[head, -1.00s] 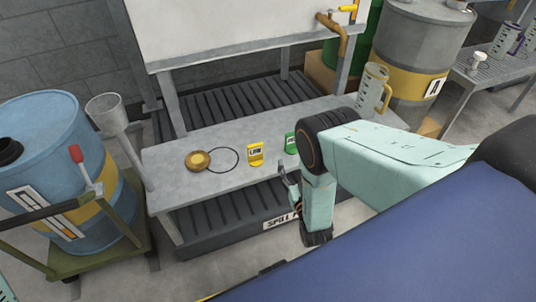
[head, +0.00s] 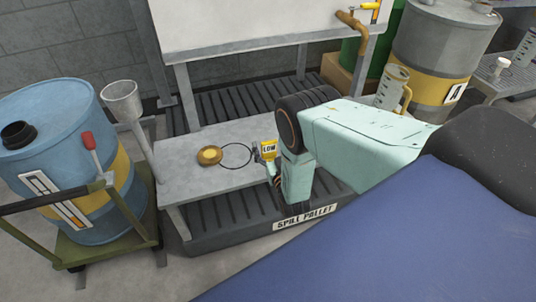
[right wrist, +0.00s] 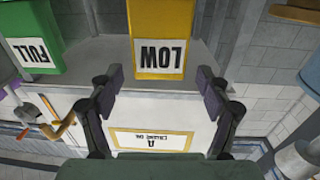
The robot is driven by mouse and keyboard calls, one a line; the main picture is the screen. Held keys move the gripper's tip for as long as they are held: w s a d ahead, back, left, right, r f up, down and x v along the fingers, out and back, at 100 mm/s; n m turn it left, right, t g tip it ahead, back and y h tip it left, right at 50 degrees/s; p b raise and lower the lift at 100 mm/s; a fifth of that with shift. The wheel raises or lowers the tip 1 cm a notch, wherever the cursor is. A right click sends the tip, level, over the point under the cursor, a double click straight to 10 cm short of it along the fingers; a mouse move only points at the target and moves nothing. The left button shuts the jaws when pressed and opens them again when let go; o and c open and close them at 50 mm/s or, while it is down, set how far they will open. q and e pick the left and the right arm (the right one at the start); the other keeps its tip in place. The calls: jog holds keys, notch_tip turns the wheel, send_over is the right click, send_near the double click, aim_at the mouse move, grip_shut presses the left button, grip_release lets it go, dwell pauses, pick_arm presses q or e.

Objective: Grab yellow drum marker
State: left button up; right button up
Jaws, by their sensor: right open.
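The yellow drum marker (head: 268,149), labelled LOW, stands on the grey bench shelf (head: 180,180). It shows upside down in the right wrist view (right wrist: 163,42), just beyond and between the fingertips. My right gripper (head: 272,175) is close in front of the marker in the head view, and my arm hides part of that area. In the right wrist view my right gripper (right wrist: 162,85) is open and empty, its two fingers spread wider than the marker. My left gripper is not in view.
A green FULL marker (right wrist: 30,38) stands beside the yellow one. A brass disc (head: 209,155) and a thin black ring (head: 237,154) lie to the left on the shelf. A metal jug (head: 392,88) and a grey-yellow drum (head: 445,45) are at right; a blue drum (head: 50,140) is left.

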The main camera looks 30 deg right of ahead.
jog(key=shift+d, duration=0.1)
jog(key=shift+c, duration=0.7)
jog(key=c, duration=1)
